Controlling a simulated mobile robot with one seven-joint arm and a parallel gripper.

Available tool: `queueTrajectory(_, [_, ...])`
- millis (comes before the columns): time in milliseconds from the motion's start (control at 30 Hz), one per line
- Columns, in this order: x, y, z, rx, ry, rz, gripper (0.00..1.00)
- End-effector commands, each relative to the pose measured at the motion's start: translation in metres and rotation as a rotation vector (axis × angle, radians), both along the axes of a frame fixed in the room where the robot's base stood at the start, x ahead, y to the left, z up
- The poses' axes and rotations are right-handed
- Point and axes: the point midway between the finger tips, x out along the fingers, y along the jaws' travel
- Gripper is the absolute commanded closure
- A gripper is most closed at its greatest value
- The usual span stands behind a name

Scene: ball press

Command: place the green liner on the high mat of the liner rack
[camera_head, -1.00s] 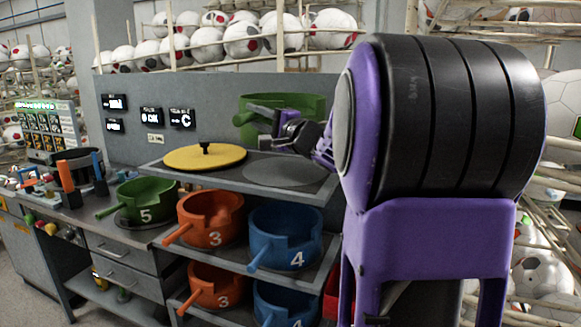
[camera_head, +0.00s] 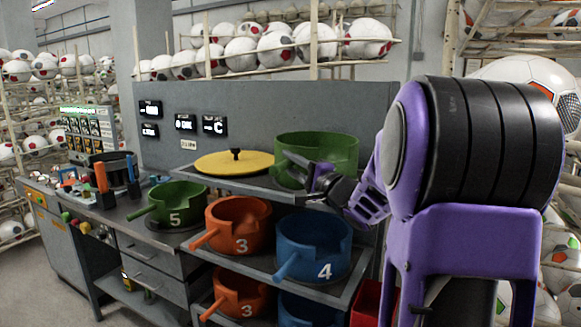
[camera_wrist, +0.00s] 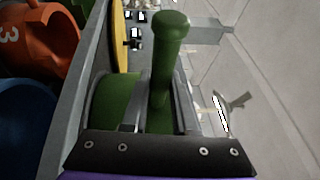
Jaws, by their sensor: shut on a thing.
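The green liner (camera_head: 325,152) is a round, open-topped tub with a side handle. It stands upright over the right part of the liner rack's top shelf (camera_head: 225,185), where it covers the round grey mat. I cannot tell whether its base touches the mat. My gripper (camera_head: 300,166) is shut on its handle from the front right. In the wrist view, the green handle (camera_wrist: 168,60) passes between the two fingers (camera_wrist: 158,105), with part of the green wall (camera_wrist: 112,100) beside them.
A yellow lid (camera_head: 235,163) with a black knob lies left of the liner. Below are orange liners (camera_head: 238,220) and a blue liner (camera_head: 312,245). Another green liner, marked 5, (camera_head: 178,203) sits on the bench at left. A grey panel (camera_head: 260,110) stands behind the shelf.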

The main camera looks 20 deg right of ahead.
Motion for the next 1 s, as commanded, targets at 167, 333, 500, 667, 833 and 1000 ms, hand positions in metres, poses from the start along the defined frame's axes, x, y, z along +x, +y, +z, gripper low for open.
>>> queueTrajectory(167, [0.000,0.000,0.002,-0.003,-0.006,0.001,1.00])
queueTrajectory(333, [0.000,0.000,0.000,-0.002,-0.005,0.001,1.00])
queueTrajectory(500, [0.000,0.000,-0.002,0.000,-0.001,0.000,0.46])
queueTrajectory(667, [0.000,0.000,-0.002,0.000,-0.001,0.000,0.43])
queueTrajectory(833, [0.000,0.000,0.000,-0.001,-0.001,0.000,0.43])
queueTrajectory(1000, [-0.016,-0.005,-0.002,-0.002,0.001,-0.002,0.43])
